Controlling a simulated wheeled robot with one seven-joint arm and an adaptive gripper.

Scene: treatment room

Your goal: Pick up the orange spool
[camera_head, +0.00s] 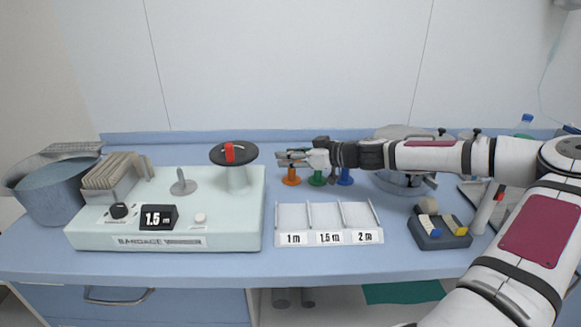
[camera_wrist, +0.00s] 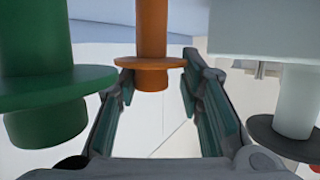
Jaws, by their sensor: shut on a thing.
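The orange spool (camera_head: 291,176) stands upright at the back of the blue table, left of a green spool (camera_head: 316,179) and a blue spool (camera_head: 345,177). My gripper (camera_head: 284,157) comes in level from the right and is at the orange spool's upper part, hiding its top. In the wrist view, my gripper's two fingers (camera_wrist: 158,66) reach either side of the orange spool (camera_wrist: 152,30) and are shut on it. The green spool (camera_wrist: 37,45) is close on the left of that view. Whether the orange spool touches the table is unclear.
The bandage winder (camera_head: 230,220), with a dark disc and red handle (camera_head: 229,153), stands left of the spools. A white length tray (camera_head: 287,239) lies in front of them. A dark holder (camera_head: 440,239) is on the right. My arm spans the right side.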

